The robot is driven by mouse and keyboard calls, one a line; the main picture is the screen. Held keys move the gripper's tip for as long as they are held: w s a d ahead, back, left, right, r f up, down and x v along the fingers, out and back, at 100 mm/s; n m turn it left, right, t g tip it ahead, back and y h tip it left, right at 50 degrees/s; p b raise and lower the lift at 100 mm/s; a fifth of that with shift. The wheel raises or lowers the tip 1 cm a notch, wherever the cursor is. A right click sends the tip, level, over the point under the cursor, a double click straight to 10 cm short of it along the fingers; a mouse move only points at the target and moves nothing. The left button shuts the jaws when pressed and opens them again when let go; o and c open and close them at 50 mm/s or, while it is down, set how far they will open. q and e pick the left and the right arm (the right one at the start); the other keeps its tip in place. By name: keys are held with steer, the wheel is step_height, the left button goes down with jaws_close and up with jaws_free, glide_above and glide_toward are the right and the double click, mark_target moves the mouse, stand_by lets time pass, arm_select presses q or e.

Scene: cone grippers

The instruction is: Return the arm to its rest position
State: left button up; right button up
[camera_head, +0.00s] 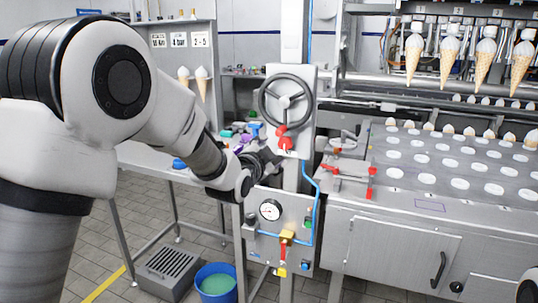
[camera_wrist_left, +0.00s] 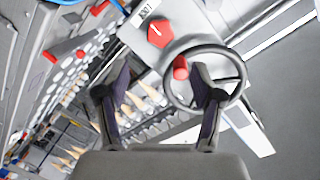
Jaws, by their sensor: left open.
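My left arm (camera_head: 115,85) comes in from the left of the head view and reaches to the machine's front post. Its gripper (camera_head: 268,158) is near the panel below the black handwheel (camera_head: 286,100) and the red knob (camera_head: 284,143), partly hidden by the wrist. In the left wrist view the gripper (camera_wrist_left: 160,78) is open, its two dark fingers apart with nothing between them. The handwheel (camera_wrist_left: 169,88) and a red knob (camera_wrist_left: 158,32) lie beyond the fingers in that view. I cannot tell the exact gap to the panel. My right gripper is not in view.
A lower panel with a pressure gauge (camera_head: 270,210) and blue hose is beside the wrist. A steel table (camera_head: 150,158) holds small coloured parts. A blue bucket (camera_head: 215,284) and a grey crate (camera_head: 172,268) are on the floor. Ice cream cones (camera_head: 448,53) hang at right.

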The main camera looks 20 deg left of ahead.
arm_select(q)
steer(key=shift+s, duration=0.65)
steer(key=s+f+g+p, duration=0.1)
steer(key=s+f+g, duration=0.1)
steer(key=f, duration=0.9)
steer(key=s+f+g+p, duration=0.1)
steer(key=s+f+g, duration=0.15)
steer(key=f, duration=0.85)
steer(key=s+f+n+g+p, duration=0.1)
steer(key=s+f+g, duration=0.3)
steer(key=s+f, duration=0.6)
steer(key=s+f+n+g, duration=0.2)
steer(key=s+f+n, duration=0.1)
steer(key=s, duration=0.6)
steer(key=s+a+f+n+g+p, duration=0.1)
steer(key=s+f+n+g, duration=0.2)
steer(key=s, duration=0.7)
steer(key=s+f+n+g, duration=0.3)
steer(key=s+f, duration=0.4)
steer(key=s, duration=0.3)
steer(key=shift+s+a+y+p, duration=0.15)
steer(key=shift+y+p, duration=0.15)
